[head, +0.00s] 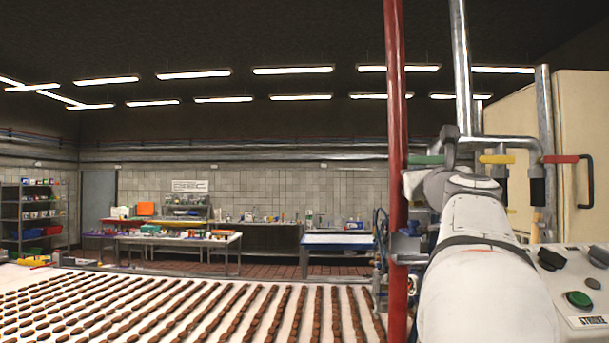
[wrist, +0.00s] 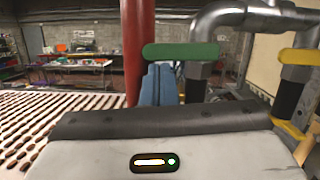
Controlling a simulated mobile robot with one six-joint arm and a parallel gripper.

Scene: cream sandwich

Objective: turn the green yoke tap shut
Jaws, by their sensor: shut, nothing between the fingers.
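The green tap handle (wrist: 180,53) lies level across the upper middle of the wrist view, beside a bent metal pipe. It also shows in the head view (head: 427,160), pointing left just right of the red pipe. My gripper (wrist: 159,68) shows as two blue fingers pressed together with nothing between them. The fingertips appear just below the left half of the green handle. I cannot tell whether they touch it. In the head view my white arm hides the gripper and part of the tap.
A red upright pipe (head: 396,120) stands close left of the tap. A yellow handle (head: 497,159) and a red handle (head: 560,159) sit to its right on the pipework. A control panel (head: 583,285) is at lower right. A wide conveyor (head: 20,275) with rows of brown pieces fills the lower left.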

